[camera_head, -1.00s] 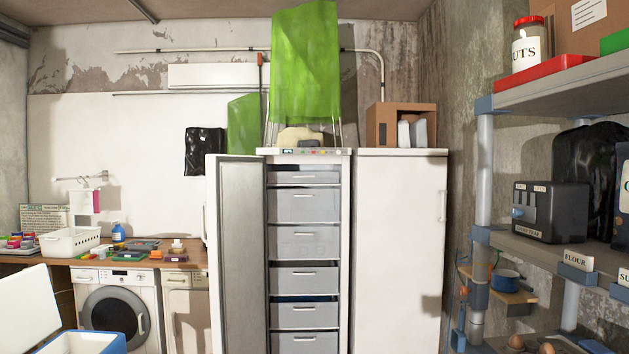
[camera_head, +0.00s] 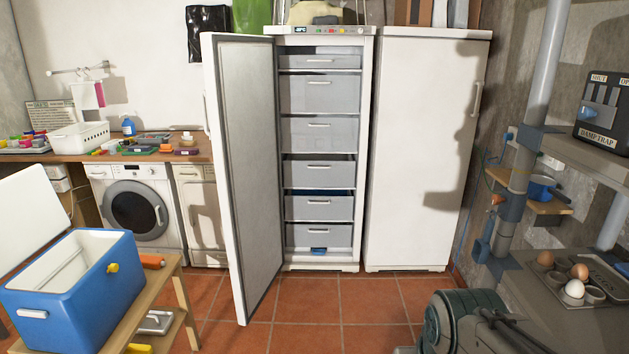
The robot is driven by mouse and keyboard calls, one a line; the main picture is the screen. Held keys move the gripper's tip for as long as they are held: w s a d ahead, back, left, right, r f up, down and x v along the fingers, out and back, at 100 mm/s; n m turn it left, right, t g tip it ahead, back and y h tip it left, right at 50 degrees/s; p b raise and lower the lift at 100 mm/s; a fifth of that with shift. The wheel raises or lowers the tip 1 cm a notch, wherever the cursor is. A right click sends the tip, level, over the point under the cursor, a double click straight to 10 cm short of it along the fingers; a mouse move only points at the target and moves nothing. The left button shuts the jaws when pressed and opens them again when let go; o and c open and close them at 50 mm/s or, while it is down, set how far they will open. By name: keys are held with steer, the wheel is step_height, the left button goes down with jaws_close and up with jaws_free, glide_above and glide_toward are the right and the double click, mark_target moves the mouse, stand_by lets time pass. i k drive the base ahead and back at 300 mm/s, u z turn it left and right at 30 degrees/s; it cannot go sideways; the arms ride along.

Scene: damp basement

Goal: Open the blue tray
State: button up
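No thing in view is plainly a whole blue tray. The freezer (camera_head: 367,150) stands with its door (camera_head: 240,170) swung wide open to the left. Inside is a stack of grey drawers with pale handles, all appearing pushed in. A dark blue strip (camera_head: 325,192) shows in the gap above the second-lowest drawer (camera_head: 320,208); most of it is hidden. A small blue piece (camera_head: 318,250) shows at the lower edge of the bottom drawer (camera_head: 320,236). I cannot tell whether either belongs to a tray.
A blue cooler box (camera_head: 75,285) with its white lid raised sits on a wooden stand (camera_head: 160,295) at front left. A closed white cabinet (camera_head: 422,150) stands right of the freezer. A shelf with eggs (camera_head: 573,290) is at right. Tiled floor (camera_head: 365,300) before the freezer is clear.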

mark_target(321, 63)
steer(key=u, duration=0.4)
steer(key=i, duration=3.25)
steer(key=z, duration=0.4)
